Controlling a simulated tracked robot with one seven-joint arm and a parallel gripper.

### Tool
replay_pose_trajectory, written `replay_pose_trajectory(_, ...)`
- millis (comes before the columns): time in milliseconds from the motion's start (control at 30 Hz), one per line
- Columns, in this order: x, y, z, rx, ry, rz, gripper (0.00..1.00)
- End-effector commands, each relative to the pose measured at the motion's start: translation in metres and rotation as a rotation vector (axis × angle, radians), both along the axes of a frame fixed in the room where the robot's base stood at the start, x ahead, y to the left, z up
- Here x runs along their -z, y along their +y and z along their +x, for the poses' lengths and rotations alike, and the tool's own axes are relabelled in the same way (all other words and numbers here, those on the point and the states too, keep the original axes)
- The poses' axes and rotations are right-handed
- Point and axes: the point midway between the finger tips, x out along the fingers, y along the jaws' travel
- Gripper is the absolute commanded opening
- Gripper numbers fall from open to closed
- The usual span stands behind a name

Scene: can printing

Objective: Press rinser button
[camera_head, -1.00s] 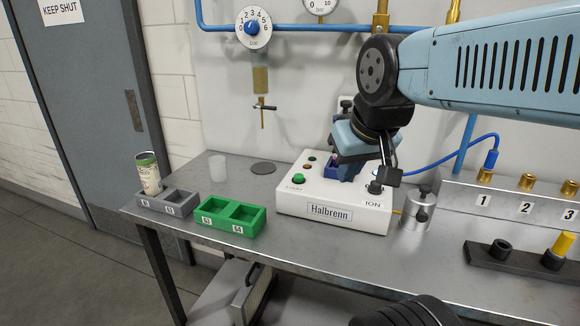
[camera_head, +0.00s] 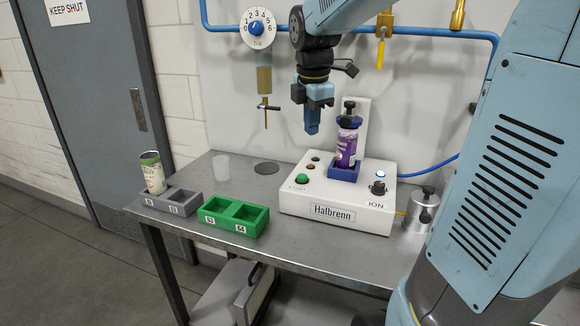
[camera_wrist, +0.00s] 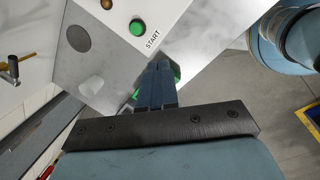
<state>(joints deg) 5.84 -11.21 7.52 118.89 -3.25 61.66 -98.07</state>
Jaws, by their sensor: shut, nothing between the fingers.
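The rinser is a white box (camera_head: 298,203) labelled Halbrenn and ION on the metal table. Its green button (camera_head: 302,179) is at the left of the top face; in the wrist view the green button (camera_wrist: 137,27) is marked START. A purple can (camera_head: 346,149) stands upright in the blue holder (camera_head: 343,174) on the box, under a dark clamp. My gripper (camera_head: 312,128) is shut and empty, pointing down above the box's rear left part, clear of the button. In the wrist view my gripper's fingertips (camera_wrist: 158,68) show beyond the button's lower right.
A green two-slot tray (camera_head: 233,216) and a grey tray (camera_head: 171,203) holding a cream can (camera_head: 152,173) stand to the left. A clear cup (camera_head: 220,168) stands at the back left. A black-handled tap (camera_head: 265,107) hangs on the wall behind. A metal cylinder (camera_head: 422,210) stands right of the box.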

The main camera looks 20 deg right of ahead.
Motion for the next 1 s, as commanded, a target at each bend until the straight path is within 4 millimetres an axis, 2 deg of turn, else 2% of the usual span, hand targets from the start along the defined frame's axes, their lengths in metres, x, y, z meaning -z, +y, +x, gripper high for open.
replay_pose_trajectory(33,0.004,0.000,0.014,-0.094,0.027,-0.017,0.00)
replay_pose_trajectory(200,0.014,0.000,0.050,-0.412,0.102,-0.060,0.00)
replay_pose_trajectory(400,0.023,0.001,0.077,-0.659,0.153,-0.080,0.00)
replay_pose_trajectory(600,0.027,0.000,0.085,-0.740,0.168,-0.086,0.00)
replay_pose_trajectory(1000,0.031,0.000,0.084,-0.740,0.170,-0.085,0.00)
